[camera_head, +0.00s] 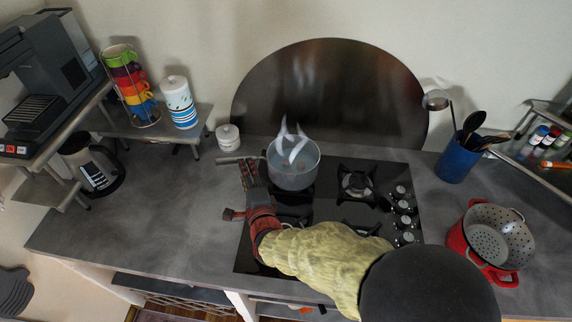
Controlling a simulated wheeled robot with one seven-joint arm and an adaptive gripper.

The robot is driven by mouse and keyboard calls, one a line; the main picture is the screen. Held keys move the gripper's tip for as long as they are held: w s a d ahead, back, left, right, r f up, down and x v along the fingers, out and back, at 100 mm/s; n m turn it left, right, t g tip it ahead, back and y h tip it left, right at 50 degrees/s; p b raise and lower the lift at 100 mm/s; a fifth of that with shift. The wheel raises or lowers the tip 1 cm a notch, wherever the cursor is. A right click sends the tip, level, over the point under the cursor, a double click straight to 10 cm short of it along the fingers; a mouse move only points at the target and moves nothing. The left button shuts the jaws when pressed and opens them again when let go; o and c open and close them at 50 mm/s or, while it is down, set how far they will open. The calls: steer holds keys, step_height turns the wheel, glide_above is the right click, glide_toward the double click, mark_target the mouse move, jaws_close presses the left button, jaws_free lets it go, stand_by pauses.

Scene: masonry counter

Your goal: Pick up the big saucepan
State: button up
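The big saucepan (291,179) is a grey metal pot on the back left of the black cooktop. My arm, in a yellow sleeve, comes from the lower right and covers part of the cooktop.
A red pot with a colander (490,240) stands right of the cooktop knobs (403,213). A blue utensil holder (457,160) is behind it. A small white jar (228,137) stands close behind the handle. The grey counter (150,215) is clear at left.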

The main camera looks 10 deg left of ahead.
steer(key=x, duration=0.5)
steer(key=shift+a+r, duration=0.1)
steer(key=shift+a, duration=0.05)
steer(key=c, duration=0.3)
jaws_close()
stand_by(0.7)
steer(key=shift+r, duration=0.2)
